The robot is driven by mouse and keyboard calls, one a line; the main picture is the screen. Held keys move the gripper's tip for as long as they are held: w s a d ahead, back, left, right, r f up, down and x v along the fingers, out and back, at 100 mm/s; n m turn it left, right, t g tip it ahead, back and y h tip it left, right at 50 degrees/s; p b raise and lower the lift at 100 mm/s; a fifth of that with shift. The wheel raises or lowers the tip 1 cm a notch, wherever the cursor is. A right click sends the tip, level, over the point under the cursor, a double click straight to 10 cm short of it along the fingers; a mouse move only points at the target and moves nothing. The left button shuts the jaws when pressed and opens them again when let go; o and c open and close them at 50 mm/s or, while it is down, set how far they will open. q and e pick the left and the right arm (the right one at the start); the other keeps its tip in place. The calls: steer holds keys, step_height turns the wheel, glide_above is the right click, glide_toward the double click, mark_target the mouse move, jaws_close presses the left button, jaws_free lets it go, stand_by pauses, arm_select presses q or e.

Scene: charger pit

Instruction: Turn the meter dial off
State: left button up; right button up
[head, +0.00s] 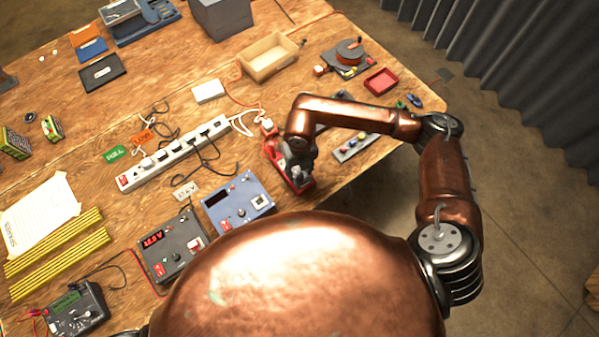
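A dark meter (78,313) with a greenish display and a round dial lies at the lower left of the head view, with red and dark leads at its side. The dial's setting is too small to read. My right gripper (298,178) is far from it, low over a red device (275,151) at the right part of the table. My wrist hides its fingertips and part of the red device, so I cannot tell whether it is open or touching. My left gripper is not in view.
Between them stand a grey box with a red display (172,246), a blue box (237,203) and a white power strip (172,154) with dark cables. Yellow sticks (55,252) and a paper sheet (40,215) lie beyond the meter. A wooden tray (270,58) stands at the back.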

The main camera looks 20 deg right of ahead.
steer(key=shift+f, duration=0.8)
steer(key=shift+c, duration=0.4)
jaws_close()
